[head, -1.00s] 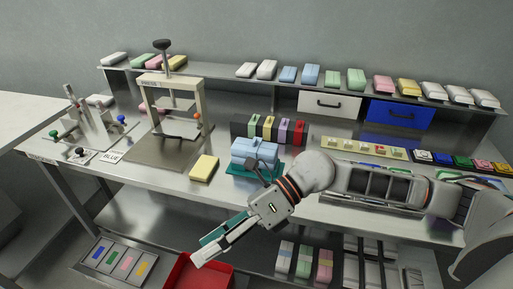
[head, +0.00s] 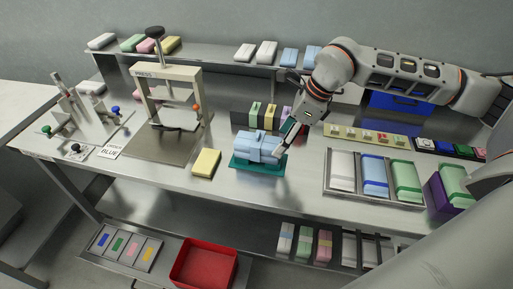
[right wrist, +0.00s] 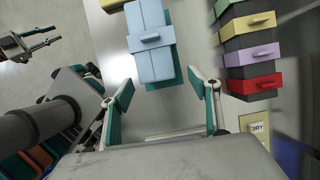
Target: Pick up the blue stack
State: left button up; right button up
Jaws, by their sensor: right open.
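The blue stack (head: 258,145), light-blue blocks with a raised grip on top, sits on a teal plate (head: 238,162) near the table's front. My right gripper (head: 284,148) is at the stack's right end in the head view, its fingers pointing down. In the right wrist view the gripper (right wrist: 166,90) is open and empty. The stack (right wrist: 150,42) lies beyond its fingertips, between their lines, on the teal plate (right wrist: 173,70). My left gripper (right wrist: 40,42) shows only at the wrist view's left edge, its two fingers apart with nothing between them.
A yellow block (head: 206,163) lies left of the stack, and a press (head: 168,105) stands farther left. Behind the stack is a dark rack (head: 241,117) with coloured boxes. A tray (head: 330,185) of white, blue and green packs lies to the right. A red bin (head: 205,265) is below.

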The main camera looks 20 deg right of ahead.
aim_at(275, 147)
jog(key=x, duration=0.4)
jog(key=shift+s+a+f, duration=0.1)
jog(key=shift+a, duration=0.25)
jog(key=shift+w+a+f, duration=0.1)
jog(key=shift+w+f, duration=0.1)
jog(key=shift+f, duration=0.3)
jog(key=c, duration=1.2)
